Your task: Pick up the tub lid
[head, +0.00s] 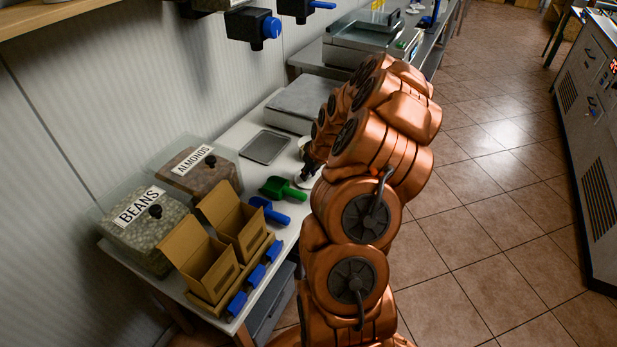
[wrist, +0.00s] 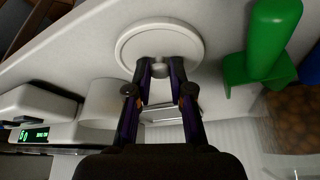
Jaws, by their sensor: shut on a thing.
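The tub lid (wrist: 132,45) is a white round disc with a grey knob, in the upper middle of the wrist view. My gripper (wrist: 161,70) is shut on the knob, one finger on each side. I cannot tell whether the lid touches the counter. A white cylinder (wrist: 101,101), which looks like the tub, stands left of the fingers in the wrist view. In the head view my gripper (head: 309,172) is low over the counter beside the green scoop, and my arm hides much of the lid.
A green scoop (head: 283,189) lies close to my gripper; it also shows in the wrist view (wrist: 266,42). A blue scoop (head: 268,211), a grey tray (head: 265,147), bins of beans (head: 147,232) and almonds (head: 196,174), and a scale (head: 301,104) share the counter.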

